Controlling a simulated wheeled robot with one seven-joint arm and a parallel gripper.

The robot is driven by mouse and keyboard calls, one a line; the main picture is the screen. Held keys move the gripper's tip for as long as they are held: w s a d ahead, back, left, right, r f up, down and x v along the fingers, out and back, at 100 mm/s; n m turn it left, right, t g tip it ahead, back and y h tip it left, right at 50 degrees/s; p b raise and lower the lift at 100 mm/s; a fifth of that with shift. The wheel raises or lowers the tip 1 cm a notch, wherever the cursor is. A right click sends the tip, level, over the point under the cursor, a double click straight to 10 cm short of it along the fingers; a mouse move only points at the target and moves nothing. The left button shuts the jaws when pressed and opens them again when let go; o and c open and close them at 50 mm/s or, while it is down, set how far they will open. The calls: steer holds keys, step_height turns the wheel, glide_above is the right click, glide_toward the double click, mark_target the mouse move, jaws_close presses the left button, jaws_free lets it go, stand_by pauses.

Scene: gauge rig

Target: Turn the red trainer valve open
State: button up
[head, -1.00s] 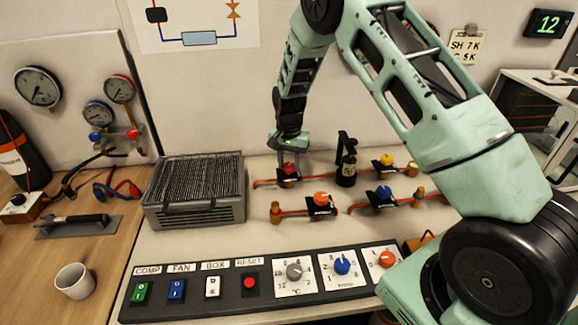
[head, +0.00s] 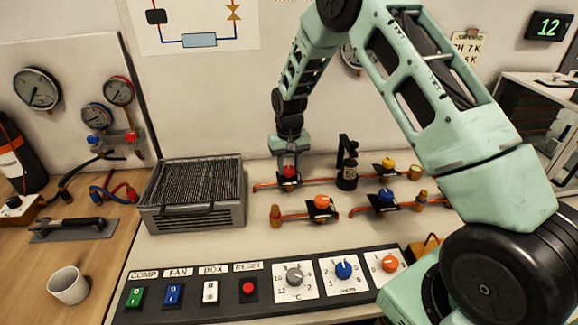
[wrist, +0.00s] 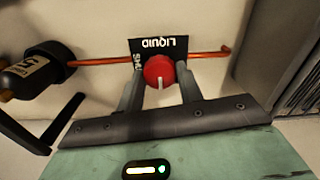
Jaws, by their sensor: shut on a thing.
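The red valve knob (head: 289,172) sits on a black plate on the back copper pipe in the head view. In the wrist view the red knob (wrist: 158,71) lies between my two fingers, with its white mark pointing down toward my palm. The black plate (wrist: 145,50) behind it reads LIQUID, upside down, with a partly hidden second word. My gripper (wrist: 160,84) is shut on the knob. In the head view my gripper (head: 288,161) comes down onto it from above and hides part of it.
A black bottle-like part (head: 347,175) stands just right of the red valve. Yellow (head: 388,162), blue (head: 386,194) and orange (head: 322,202) valves are close by. A finned grey unit (head: 193,193) stands to the left, and a control panel (head: 225,293) lies in front.

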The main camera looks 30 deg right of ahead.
mark_target(289, 169)
stand_by(0.3)
steer(key=o, duration=1)
step_height(289, 169, up, 18)
steer(key=b, duration=0.3)
steer(key=shift+f, duration=0.25)
steer(key=shift+s, duration=0.1)
